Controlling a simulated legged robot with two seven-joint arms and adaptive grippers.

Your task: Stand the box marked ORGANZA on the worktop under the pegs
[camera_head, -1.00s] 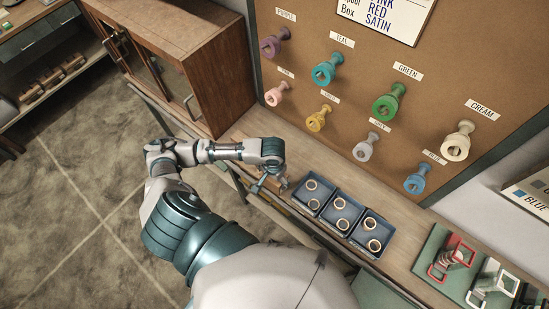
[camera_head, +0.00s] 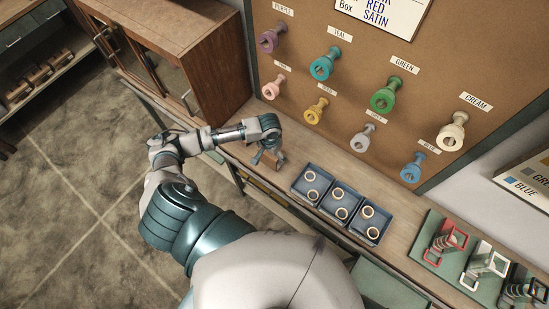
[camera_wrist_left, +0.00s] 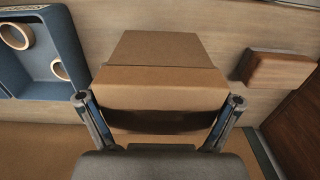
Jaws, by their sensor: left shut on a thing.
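My left gripper (camera_head: 266,157) is over the worktop (camera_head: 238,150), left of the blue trays and below the pegboard. In the left wrist view, its two fingers (camera_wrist_left: 161,104) are shut on a plain brown cardboard box (camera_wrist_left: 160,84), one finger on each side. No lettering shows on the box's visible faces, so I cannot read ORGANZA. In the head view the box is mostly hidden by the gripper. Whether it touches the worktop is unclear. The pegs carry coloured spools, including pink (camera_head: 273,87) and yellow (camera_head: 316,111). My right gripper is out of view.
Blue trays (camera_head: 325,205) with pale rings stand right of my gripper. A reddish-brown wooden block (camera_wrist_left: 280,68) lies beside the box in the wrist view. A wooden cabinet (camera_head: 200,60) stands at the left. Coloured frames on a green mat (camera_head: 434,222) are at the far right.

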